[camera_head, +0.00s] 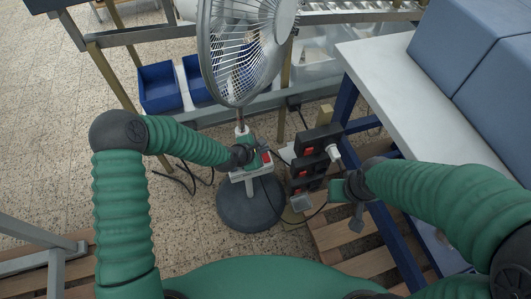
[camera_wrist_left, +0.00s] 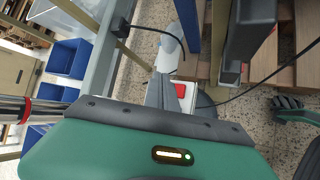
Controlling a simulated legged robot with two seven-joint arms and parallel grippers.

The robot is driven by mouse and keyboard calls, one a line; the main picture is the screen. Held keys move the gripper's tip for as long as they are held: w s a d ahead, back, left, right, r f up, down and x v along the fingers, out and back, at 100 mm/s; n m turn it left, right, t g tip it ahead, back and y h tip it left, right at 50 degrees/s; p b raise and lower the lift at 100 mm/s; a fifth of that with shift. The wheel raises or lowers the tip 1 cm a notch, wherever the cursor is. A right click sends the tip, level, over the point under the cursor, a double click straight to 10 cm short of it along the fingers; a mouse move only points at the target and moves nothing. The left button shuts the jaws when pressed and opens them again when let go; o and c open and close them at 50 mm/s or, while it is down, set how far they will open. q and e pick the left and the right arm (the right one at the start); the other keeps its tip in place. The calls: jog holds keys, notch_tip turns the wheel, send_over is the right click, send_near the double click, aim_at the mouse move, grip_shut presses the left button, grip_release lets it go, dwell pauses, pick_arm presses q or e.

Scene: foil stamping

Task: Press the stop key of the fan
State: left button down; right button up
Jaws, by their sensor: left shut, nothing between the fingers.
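The fan (camera_head: 240,45) stands upright with a grey wire cage, a thin pole and a round dark base (camera_head: 250,208). Its small light control box (camera_head: 250,171) on the pole carries a red key (camera_head: 266,157). My left gripper (camera_head: 249,154) is shut and empty, right at the box. In the left wrist view its grey fingers (camera_wrist_left: 160,92) lie just left of the red key (camera_wrist_left: 181,90); I cannot tell whether they touch the box. Part of the box is hidden by the gripper. My right gripper (camera_head: 345,190) is right of the fan, and its fingers are unclear.
A stack of dark boxes with red switches (camera_head: 306,165) stands right of the fan, with cables around it. Blue bins (camera_head: 158,87) sit behind left. A white table (camera_head: 395,75) with blue boxes is at right, and a wooden pallet (camera_head: 345,235) lies below.

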aim_at(264, 157)
pick_arm(q)
notch_tip(264, 157, up, 4)
jog(key=p, duration=0.2)
jog(key=shift+p, duration=0.3)
jog(key=shift+f, duration=0.1)
dwell(0.4)
